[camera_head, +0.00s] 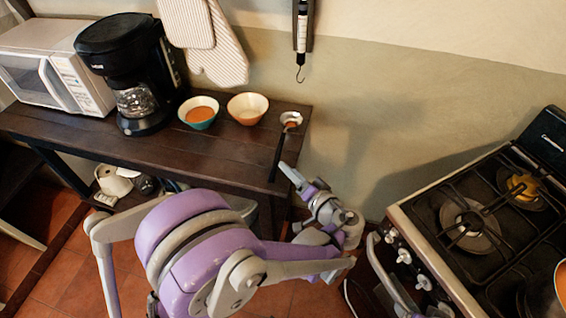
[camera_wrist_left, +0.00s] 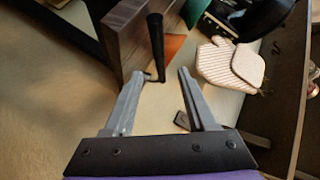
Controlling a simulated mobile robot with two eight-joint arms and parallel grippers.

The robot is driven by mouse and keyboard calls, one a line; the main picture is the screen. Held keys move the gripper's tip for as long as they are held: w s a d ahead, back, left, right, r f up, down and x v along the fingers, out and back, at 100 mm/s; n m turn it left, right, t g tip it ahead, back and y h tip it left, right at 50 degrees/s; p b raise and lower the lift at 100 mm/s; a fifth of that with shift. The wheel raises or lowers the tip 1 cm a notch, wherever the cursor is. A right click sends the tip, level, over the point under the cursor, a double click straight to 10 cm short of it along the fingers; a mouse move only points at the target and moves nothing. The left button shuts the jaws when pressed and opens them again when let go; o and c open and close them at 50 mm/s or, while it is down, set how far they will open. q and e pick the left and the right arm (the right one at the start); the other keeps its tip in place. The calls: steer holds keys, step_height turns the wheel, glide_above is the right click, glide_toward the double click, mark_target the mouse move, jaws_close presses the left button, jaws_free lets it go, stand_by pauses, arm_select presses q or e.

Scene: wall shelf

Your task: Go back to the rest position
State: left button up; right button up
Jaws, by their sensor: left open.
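My left gripper (camera_head: 297,180) is at the front right corner of the dark wooden shelf table, with its arm coming in from the left. In the left wrist view, the gripper (camera_wrist_left: 160,74) has its two grey fingers spread apart. The ladle (camera_head: 290,120) lies at the table's right end, its dark handle reaching over the front edge towards my gripper. In the wrist view, the end of the dark handle (camera_wrist_left: 156,45) shows between and just beyond the fingertips; I cannot tell whether it touches them.
On the table (camera_head: 150,152) stand a white microwave (camera_head: 50,65), a black coffee maker (camera_head: 122,60) and two bowls (camera_head: 198,112) (camera_head: 248,108). Oven mitts (camera_head: 215,50) hang on the wall. A stove (camera_head: 470,215) stands at right. A gap separates table and stove.

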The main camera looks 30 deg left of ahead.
arm_select(q)
steer(key=shift+v, duration=1.6)
steer(key=s+a+m+g+h+p, duration=0.1)
steer(key=s+a+g+h+p, duration=0.25)
steer(key=s+h, duration=0.35)
steer(key=s+d+h, duration=0.2)
steer(key=s+h, duration=0.1)
steer(key=s, duration=0.1)
steer(key=s+d+r+h+p, duration=0.1)
steer(key=s+d+h, duration=0.1)
steer(key=s+h, duration=0.1)
steer(key=shift+s+d+t+p, duration=0.35)
steer(key=shift+s+t, duration=0.1)
steer(key=shift+s, duration=0.45)
steer(key=shift+r, duration=0.1)
